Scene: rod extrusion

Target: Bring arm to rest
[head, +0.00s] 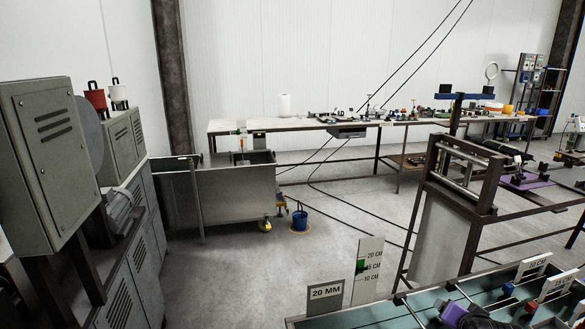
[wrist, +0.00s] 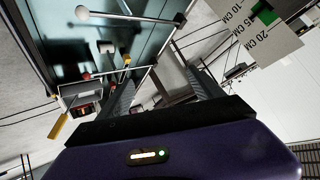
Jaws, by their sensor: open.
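My gripper (wrist: 158,80) shows in the wrist view, with its two dark fingers spread apart above its purple body. I see nothing held between the fingers. Beyond them are a teal surface with thin rods and a pale floor, all tilted in the picture. In the head view, a purple part at the bottom right edge may belong to my arm, but I cannot tell. The rest of my arm is not clearly visible.
A teal-topped trough (head: 400,312) with rods and signs stands at the front right. A length sign (head: 368,268) rises beside it and also shows in the wrist view (wrist: 255,30). Grey cabinets (head: 130,290) stand left. Open floor (head: 250,270) lies between, with a blue bucket (head: 300,220).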

